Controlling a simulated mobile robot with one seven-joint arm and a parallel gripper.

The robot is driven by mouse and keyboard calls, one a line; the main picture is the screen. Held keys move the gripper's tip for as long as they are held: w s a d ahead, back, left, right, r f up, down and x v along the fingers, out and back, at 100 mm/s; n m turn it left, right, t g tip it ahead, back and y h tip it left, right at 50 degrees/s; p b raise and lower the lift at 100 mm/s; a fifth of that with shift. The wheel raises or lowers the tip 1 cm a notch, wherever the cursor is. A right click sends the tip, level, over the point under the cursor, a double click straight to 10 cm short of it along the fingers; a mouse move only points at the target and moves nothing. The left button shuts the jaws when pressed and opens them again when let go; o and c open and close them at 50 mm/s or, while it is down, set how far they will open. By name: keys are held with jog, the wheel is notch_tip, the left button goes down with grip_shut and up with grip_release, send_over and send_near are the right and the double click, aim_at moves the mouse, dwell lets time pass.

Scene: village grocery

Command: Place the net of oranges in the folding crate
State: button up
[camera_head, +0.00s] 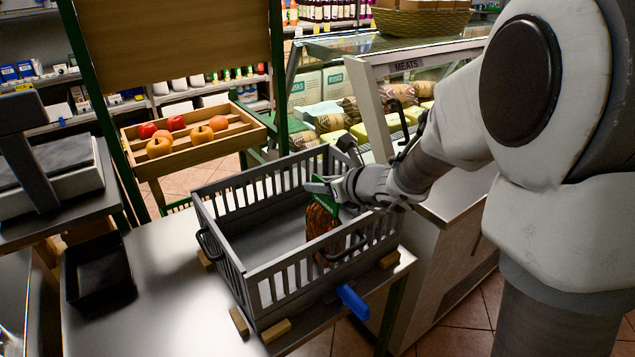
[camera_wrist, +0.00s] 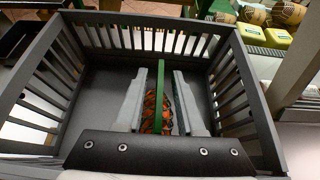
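The net of oranges (camera_head: 320,221) has a green top band and dark orange netting. It hangs upright inside the grey folding crate (camera_head: 236,268), near the crate's right side. My gripper (camera_head: 326,189) is over the crate with its fingers at the net's green top. Whether the net's bottom touches the crate floor is hidden.
The crate stands on a light counter (camera_head: 150,300) with wooden blocks at its corners. A black tray (camera_head: 98,272) and a scale (camera_head: 50,165) are at left.

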jog(key=shift+n, duration=0.3)
jog(key=p+v, duration=0.1)
jog(key=v, duration=0.4)
jog(key=p+v, duration=0.1)
jog(key=v, duration=0.5)
jog(key=shift+a+r, duration=0.1)
jog(key=shift+a, duration=0.2)
jog(key=s+a+r+n+g, duration=0.1)
jog(key=s+a+n+g, duration=0.1)
jog(key=s+n, duration=0.55)
jog(key=s+a+r+n+g, duration=0.1)
jog(key=s+r+n+g, duration=0.1)
jog(key=s+n, duration=0.55)
jog(key=s+d+n+h, duration=0.6)
jog(key=d+n, duration=0.3)
jog(key=n, duration=0.4)
jog(key=shift+s+d+r+n+g+h, duration=0.2)
jog(key=shift+s+d+n+g+h, duration=0.1)
jog(key=shift+s+h, duration=0.15)
